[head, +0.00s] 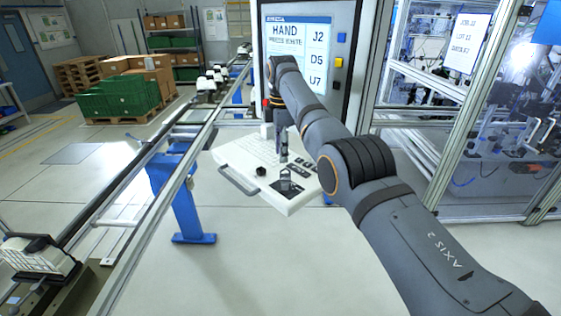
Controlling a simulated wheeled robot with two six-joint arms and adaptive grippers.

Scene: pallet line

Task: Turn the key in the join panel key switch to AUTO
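The white operator panel (240,158) juts out below a screen (300,50) that reads HAND, J2, D5 and U7. On the panel are a black round knob (261,171), a row of small dark buttons (299,168) and a black square plate (289,187) with a small grey part standing on it. This part may be the key switch; its key and setting are too small to read. My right gripper (284,158) points down over the panel, just behind the black plate in the picture. Its fingers are too small to tell open from shut. My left gripper is not in view.
A conveyor rail (150,180) on a blue stand (183,205) runs along the left of the panel. A glass-walled cell (500,110) stands at the right. Green crates (118,97) sit on a pallet at the back left. The floor before the panel is clear.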

